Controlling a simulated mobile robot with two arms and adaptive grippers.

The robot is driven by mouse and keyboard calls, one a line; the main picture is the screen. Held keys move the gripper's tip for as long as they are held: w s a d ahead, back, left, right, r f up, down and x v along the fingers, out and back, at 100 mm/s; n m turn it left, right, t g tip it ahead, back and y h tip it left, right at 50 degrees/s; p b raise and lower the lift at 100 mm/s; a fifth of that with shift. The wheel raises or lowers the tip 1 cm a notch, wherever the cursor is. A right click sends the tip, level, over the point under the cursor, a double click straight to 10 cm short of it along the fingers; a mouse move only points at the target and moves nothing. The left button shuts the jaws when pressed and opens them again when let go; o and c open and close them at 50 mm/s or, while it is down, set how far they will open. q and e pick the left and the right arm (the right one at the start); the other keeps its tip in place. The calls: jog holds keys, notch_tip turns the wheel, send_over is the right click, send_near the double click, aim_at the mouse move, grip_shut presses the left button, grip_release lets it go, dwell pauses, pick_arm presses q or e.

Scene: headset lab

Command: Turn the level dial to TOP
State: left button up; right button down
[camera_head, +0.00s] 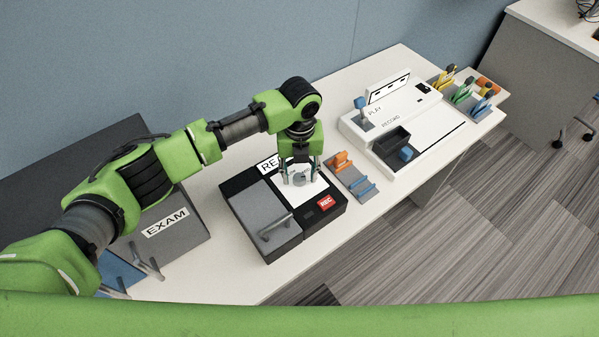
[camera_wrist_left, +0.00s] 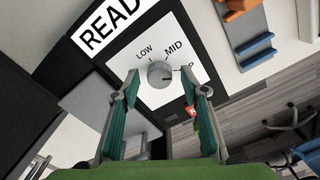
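The level dial is a round grey knob (camera_wrist_left: 159,74) on a white panel, with LOW, MID and a partly hidden label ending in P around it. In the head view the dial (camera_head: 299,179) sits on top of the black device (camera_head: 318,219). My left gripper (camera_head: 300,170) is over the dial, pointing down. In the left wrist view its two fingers (camera_wrist_left: 160,88) are spread apart, one on each side of the knob, with gaps between. The right finger covers part of the label. The knob's exact pointing direction is too small to tell. My right gripper is not in view.
The device has a grey lid with a handle (camera_head: 274,228) and a red REC label (camera_head: 326,202). A small holder with orange and blue pieces (camera_head: 350,174) stands close on its right. A white PLAY/RECORD console (camera_head: 440,128) is farther right. A grey EXAM box (camera_head: 180,243) is left.

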aim_at(300, 177)
pick_arm(q)
notch_tip(300, 177, up, 12)
dwell(0.6)
jog(key=shift+s, duration=0.1)
dwell(0.4)
